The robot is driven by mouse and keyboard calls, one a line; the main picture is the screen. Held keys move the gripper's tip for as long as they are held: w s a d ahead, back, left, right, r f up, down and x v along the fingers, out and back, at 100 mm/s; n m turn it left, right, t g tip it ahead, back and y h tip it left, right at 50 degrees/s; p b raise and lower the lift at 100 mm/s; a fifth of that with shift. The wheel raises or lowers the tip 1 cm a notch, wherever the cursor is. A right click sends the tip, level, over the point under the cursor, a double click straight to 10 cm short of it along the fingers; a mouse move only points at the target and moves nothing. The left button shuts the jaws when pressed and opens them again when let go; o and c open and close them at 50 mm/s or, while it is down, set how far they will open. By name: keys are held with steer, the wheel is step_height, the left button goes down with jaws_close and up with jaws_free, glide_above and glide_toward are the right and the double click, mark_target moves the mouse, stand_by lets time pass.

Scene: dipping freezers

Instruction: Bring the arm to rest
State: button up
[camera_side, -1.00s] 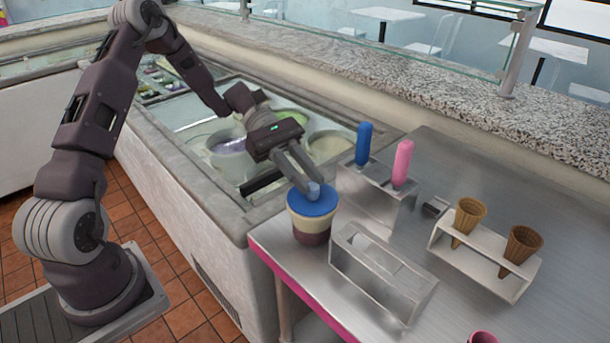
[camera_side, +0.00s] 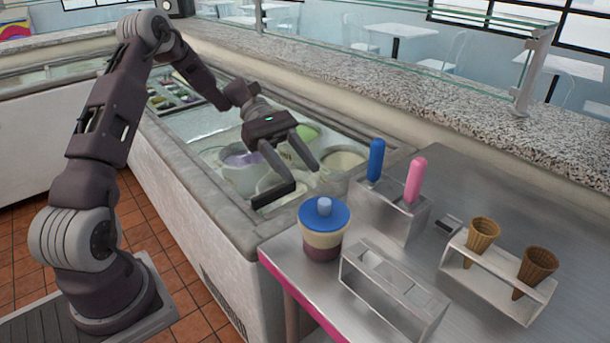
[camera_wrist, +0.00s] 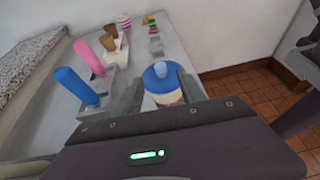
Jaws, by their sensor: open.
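My gripper (camera_side: 298,172) is open and empty. It hangs over the near edge of the freezer (camera_side: 217,203), above and to the left of a tub. The tub (camera_side: 322,240) has a blue lid with a light blue knob and stands upright on the corner of the steel counter (camera_side: 290,262). The lid sits on the tub, and the fingers are apart from it. In the wrist view the lidded tub (camera_wrist: 161,77) appears beyond the fingers, between them in the picture.
A steel holder (camera_side: 398,211) carries a blue-handled tool (camera_side: 376,160) and a pink-handled tool (camera_side: 415,180). An empty metal rack (camera_side: 392,290) stands in front. A white stand (camera_side: 495,276) holds two cones (camera_side: 484,236). A glass guard (camera_side: 400,32) runs along the granite ledge behind.

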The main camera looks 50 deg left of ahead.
steer(key=s+d+r+m+t+y, duration=0.2)
steer(key=s+r+m+y, duration=0.1)
steer(key=s, duration=0.4)
steer(key=s+d+r+m+t+y, duration=0.2)
steer(key=s+r+m+y, duration=0.1)
steer(key=s+m+y, duration=0.3)
steer(key=s+d+r+m+t+y, duration=0.2)
steer(key=s+r+m+y, duration=0.1)
steer(key=s+m, duration=0.5)
steer(key=shift+s+r+y, duration=0.25)
steer(key=shift+s+y, duration=0.55)
steer(key=shift+s, duration=0.35)
